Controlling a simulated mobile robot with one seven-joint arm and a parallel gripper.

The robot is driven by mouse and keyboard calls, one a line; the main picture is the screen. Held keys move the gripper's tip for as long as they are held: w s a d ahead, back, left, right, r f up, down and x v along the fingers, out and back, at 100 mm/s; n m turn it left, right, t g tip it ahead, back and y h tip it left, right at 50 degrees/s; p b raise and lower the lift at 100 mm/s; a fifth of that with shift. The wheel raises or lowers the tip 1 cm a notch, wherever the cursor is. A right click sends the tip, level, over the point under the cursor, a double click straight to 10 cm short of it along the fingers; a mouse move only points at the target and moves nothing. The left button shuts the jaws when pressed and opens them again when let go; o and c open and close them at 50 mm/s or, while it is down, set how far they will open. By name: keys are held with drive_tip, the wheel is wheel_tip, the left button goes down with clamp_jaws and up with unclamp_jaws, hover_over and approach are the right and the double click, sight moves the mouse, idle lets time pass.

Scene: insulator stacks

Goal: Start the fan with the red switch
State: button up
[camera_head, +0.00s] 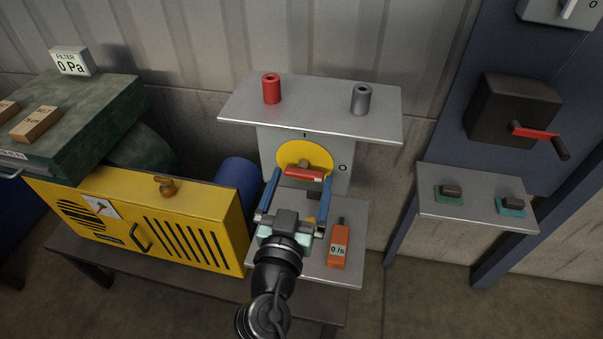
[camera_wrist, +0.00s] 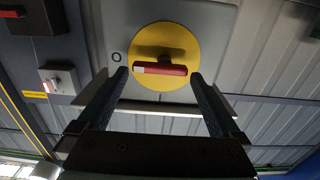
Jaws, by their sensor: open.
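The red switch (camera_head: 304,174) is a red handle with a pale tip on a yellow disc (camera_head: 292,153), on a grey box marked I at the top and O at the right. Its handle lies nearly level, with the pale tip towards the O. In the wrist view the red switch (camera_wrist: 165,69) sits between and just beyond my fingertips, under the O-side mark at the left. My gripper (camera_head: 298,178) is open in front of the box, one blue finger on each side of the handle. I cannot tell whether either finger touches it. No fan is clearly identifiable.
A metal shelf (camera_head: 320,98) with a red and a grey cylinder sits above the switch box. An orange meter (camera_head: 339,245) reading 0 /s stands right of my gripper. A yellow cabinet (camera_head: 150,225) is at left.

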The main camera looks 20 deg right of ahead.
drive_tip(key=shift+w+d, duration=0.3)
drive_tip(key=shift+w, duration=0.1)
drive_tip(key=c, duration=1.1)
drive_tip(key=shift+o, duration=0.2)
